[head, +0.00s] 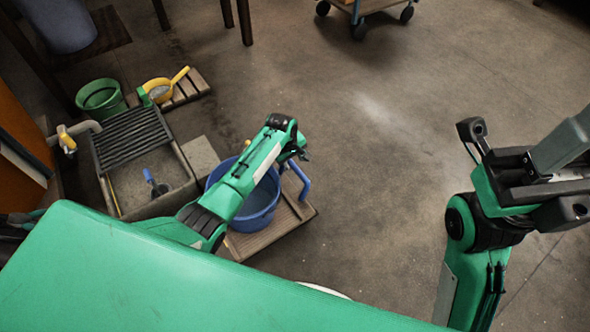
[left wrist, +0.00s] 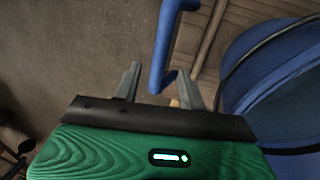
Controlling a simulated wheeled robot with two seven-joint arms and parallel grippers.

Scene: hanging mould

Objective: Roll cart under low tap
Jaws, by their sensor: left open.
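A low slatted wooden cart (head: 309,211) stands on the floor with a blue tub (head: 262,201) on it. A bent blue handle (head: 301,180) rises at its right side. My left gripper (head: 300,155) is open beside the handle. In the left wrist view the blue handle (left wrist: 160,50) shows between the fingertips of the left gripper (left wrist: 159,72), apparently not gripped. The tub (left wrist: 270,65) is at the right there. A pale tap (head: 70,137) with a yellow part sticks out from the left wall.
A stone sink (head: 125,192) with a dark grate lies between tap and cart, holding a blue tool. A green bucket (head: 101,98) and a yellow scoop (head: 165,87) are behind it. A wheeled trolley (head: 370,8) stands far back. The floor right of the cart is clear.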

